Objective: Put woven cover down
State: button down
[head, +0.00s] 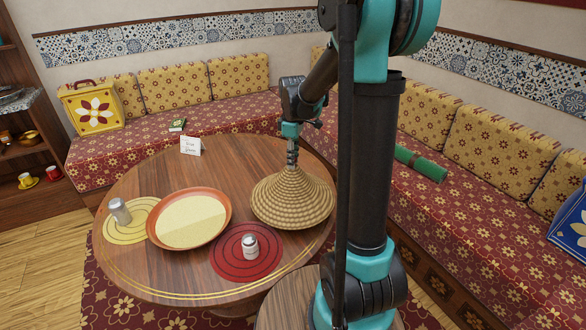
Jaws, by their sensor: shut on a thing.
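The woven cover (293,203) is a tan, cone-shaped lid with coiled ridges. It is at the right side of the round wooden table, and my gripper (292,158) is shut on the knob at its top, pointing down. The cover is upright. I cannot tell whether its rim touches the table or hangs just above it. To its left, an orange-rimmed dish (226,214) with a pale yellow flat filling stands uncovered on the table.
The round table (160,275) also holds a yellow mat (113,236) with a grey-topped shaker (120,211), a red mat (228,265) with a white jar (250,247), and a white card (191,146). Patterned benches (225,115) line the corner. The table's back middle is clear.

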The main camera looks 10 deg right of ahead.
jog(key=shift+f, duration=2)
jog(key=c, duration=1.3)
grip_release()
jog(key=shift+f, duration=0.1)
jog(key=shift+o, duration=0.2)
notch_tip(320, 180, up, 12)
jog(key=shift+s, duration=0.1)
jog(key=shift+s+d+f, duration=0.1)
jog(key=shift+s, duration=0.25)
jog(key=s+d+f+m+t, duration=0.2)
jog(key=s+f+m, duration=0.4)
jog(key=s, duration=0.4)
jog(key=s+d+f+m+t, duration=0.2)
jog(key=s+f+m, duration=0.4)
jog(key=s, duration=0.5)
jog(key=shift+f+m, duration=0.3)
jog(key=shift+f, duration=0.25)
jog(key=shift+s, duration=0.1)
